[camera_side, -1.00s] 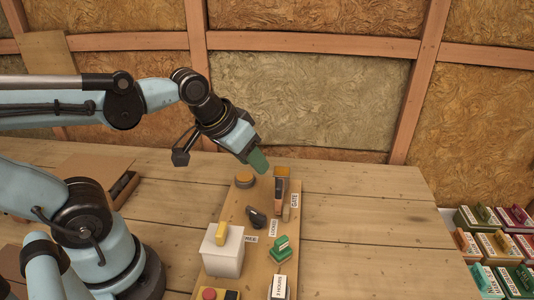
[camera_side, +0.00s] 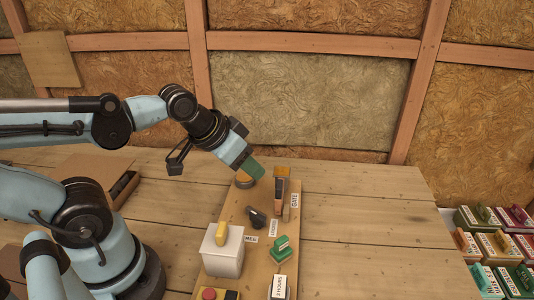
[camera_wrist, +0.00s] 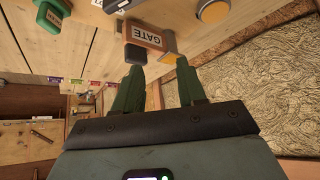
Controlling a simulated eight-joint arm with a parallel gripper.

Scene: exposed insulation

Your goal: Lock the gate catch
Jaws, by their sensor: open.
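The gate catch (camera_side: 282,181) is an upright orange-and-brown piece at the far end of a wooden board, beside a tag reading GATE (camera_side: 294,200). In the wrist view the GATE label (camera_wrist: 146,36) and an orange-yellow part (camera_wrist: 168,58) of the catch show just ahead of my fingertips. My gripper (camera_side: 255,168) is above the board's far end, a little left of the catch. In the wrist view its two green fingers (camera_wrist: 158,66) are apart with nothing between them. I cannot tell whether a finger touches the catch.
Coloured blocks (camera_side: 495,240) stand at the right. The table right of the board is clear.

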